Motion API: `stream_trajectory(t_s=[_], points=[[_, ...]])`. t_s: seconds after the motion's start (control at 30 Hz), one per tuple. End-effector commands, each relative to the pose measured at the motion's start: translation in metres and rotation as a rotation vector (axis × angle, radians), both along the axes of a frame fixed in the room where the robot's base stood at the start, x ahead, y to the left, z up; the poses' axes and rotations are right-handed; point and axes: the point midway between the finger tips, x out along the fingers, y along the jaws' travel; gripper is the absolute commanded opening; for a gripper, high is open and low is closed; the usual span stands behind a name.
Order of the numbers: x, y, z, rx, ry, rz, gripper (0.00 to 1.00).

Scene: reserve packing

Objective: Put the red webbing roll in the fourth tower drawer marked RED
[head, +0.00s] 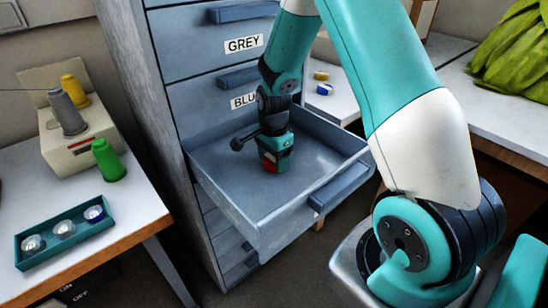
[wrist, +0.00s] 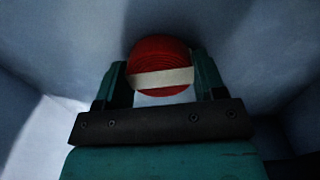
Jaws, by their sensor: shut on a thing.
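The red webbing roll (wrist: 160,62) with a pale band is between the two fingers of my gripper (wrist: 160,88) in the wrist view. My gripper (head: 273,160) is shut on it. In the head view the roll (head: 270,164) shows as a small red patch under the fingers, inside the pulled-out tower drawer (head: 235,205). The roll is low in the drawer, towards its back left. I cannot tell whether it touches the drawer floor. The open drawer sits below the one marked BLU, whose label is partly hidden; no label shows on the open one.
The grey tower (head: 175,70) has a GREY drawer above and shut drawers below. A left table (head: 140,205) holds thread cones and a teal tray (head: 65,235). A right bench (head: 500,120) carries green fabric (head: 515,55).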

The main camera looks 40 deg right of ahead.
Motion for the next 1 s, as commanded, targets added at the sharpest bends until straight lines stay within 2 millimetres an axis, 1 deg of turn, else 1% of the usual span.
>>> stream_trajectory(t_s=[0.13,0.17,0.2,0.27,0.53,0.67,0.77,1.0], points=[[0.000,0.000,-0.003,0.000,0.000,0.000,0.40],[0.000,0.000,-0.003,0.000,0.000,0.000,0.66],[0.000,0.000,-0.003,0.000,0.000,0.000,0.75],[0.000,0.000,-0.003,0.000,0.000,0.000,0.89],[0.000,0.000,-0.002,0.000,0.000,0.000,0.89],[0.001,0.000,0.008,0.000,-0.002,0.000,0.89],[0.001,0.000,0.026,-0.001,-0.004,0.000,0.89],[0.001,0.000,0.080,-0.001,-0.005,0.000,0.89]])
